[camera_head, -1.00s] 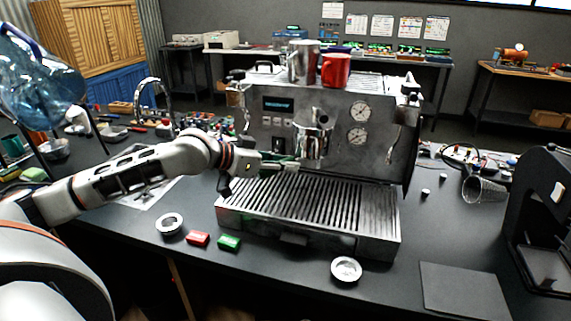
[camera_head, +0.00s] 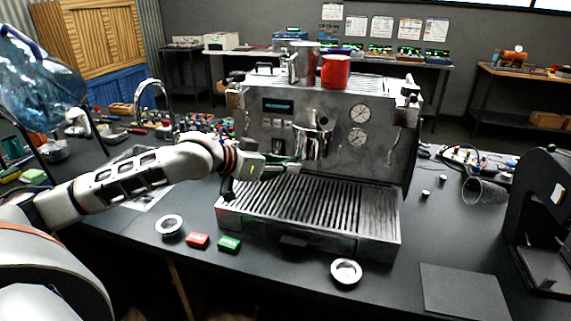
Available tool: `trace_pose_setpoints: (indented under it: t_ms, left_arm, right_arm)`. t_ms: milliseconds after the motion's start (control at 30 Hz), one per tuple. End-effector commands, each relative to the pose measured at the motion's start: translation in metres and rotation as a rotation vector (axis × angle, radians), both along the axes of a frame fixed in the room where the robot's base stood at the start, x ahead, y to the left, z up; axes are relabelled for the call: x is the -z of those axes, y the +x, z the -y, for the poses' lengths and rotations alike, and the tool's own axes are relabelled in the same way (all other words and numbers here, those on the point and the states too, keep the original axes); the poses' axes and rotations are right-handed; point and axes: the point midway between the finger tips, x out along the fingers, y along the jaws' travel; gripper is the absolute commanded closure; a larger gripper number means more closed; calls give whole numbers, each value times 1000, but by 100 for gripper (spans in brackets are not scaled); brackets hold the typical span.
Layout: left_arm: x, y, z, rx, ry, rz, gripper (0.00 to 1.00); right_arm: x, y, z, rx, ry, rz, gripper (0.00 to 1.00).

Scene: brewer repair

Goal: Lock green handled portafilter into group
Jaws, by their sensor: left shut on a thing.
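The espresso machine (camera_head: 370,165) stands on the dark bench, with a display, two round gauges and a slatted drip tray. Its chrome group (camera_head: 314,138) is at the front, left of the gauges. My left gripper (camera_head: 290,168) is just left of and below the group. It is shut on the green handled portafilter, whose green handle (camera_head: 276,160) shows partly between the fingers. The portafilter's head is at the group; I cannot tell how far it is seated or turned. My right gripper is not in view.
A red mug (camera_head: 335,72) and a metal pitcher (camera_head: 304,64) stand on the machine. Metal baskets (camera_head: 346,271), a red block (camera_head: 197,240) and a green block (camera_head: 229,244) lie in front. A black grinder-like stand (camera_head: 545,220) is at right, beside a dark mat (camera_head: 462,290).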

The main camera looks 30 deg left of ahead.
Motion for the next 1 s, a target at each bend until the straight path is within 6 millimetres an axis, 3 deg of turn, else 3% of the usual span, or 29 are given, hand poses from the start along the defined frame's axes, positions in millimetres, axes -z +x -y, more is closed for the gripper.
trace_pose_setpoints:
  t_ms: [1000]
  left_arm:
    - [-2, -7, 24, -316, -2, 4, 100]
  right_arm:
    - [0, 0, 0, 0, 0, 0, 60]
